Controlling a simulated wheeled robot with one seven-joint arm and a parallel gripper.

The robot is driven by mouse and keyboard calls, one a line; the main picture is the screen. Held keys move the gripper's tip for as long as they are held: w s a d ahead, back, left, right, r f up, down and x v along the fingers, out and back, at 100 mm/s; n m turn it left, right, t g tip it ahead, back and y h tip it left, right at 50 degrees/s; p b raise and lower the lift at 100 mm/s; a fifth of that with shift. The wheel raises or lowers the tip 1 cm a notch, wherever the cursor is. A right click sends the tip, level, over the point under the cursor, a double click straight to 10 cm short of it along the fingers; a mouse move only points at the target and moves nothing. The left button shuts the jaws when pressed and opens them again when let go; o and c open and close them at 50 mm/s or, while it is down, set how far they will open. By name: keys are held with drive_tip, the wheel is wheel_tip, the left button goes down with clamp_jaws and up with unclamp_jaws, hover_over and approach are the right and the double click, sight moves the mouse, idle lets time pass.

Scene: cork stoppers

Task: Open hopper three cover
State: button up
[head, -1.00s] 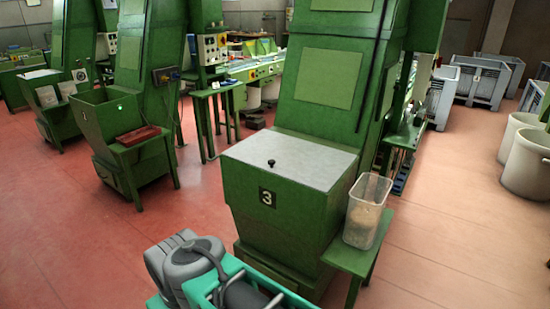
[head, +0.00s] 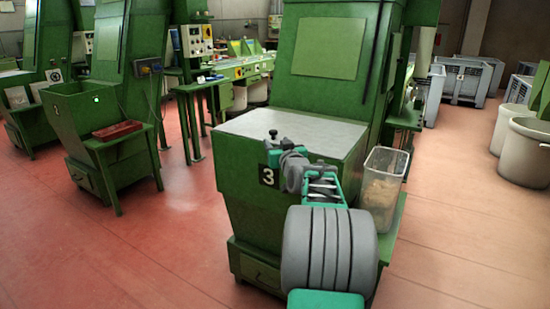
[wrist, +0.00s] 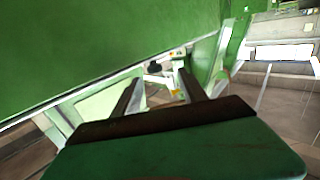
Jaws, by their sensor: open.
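Hopper three (head: 245,185) is a green box at the foot of a tall green column, with a "3" plate (head: 268,176) on its front. Its flat grey cover (head: 320,131) lies shut on top. A small dark spot at the cover's front, seemingly its knob (head: 273,133), shows just beyond my gripper (head: 272,152). My gripper is at the cover's front edge, open. In the wrist view its two dark fingers (wrist: 158,78) stand apart. A small dark shape lies between them; I cannot tell if it is the knob. No contact is clear.
A clear bin (head: 382,185) with tan contents stands on a green side stand close right of my arm. Hopper two (head: 100,110) stands open at left, with a red tray (head: 118,130) beside it. Pale tubs (head: 525,150) are at far right. Red floor between is free.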

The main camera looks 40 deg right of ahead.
sight(274, 132)
drive_tip(key=x, duration=0.5)
drive_tip(key=d+r+x, duration=0.1)
drive_tip(key=x, duration=0.2)
drive_tip(key=shift+s+p, duration=0.3)
clamp_jaws()
idle(1.0)
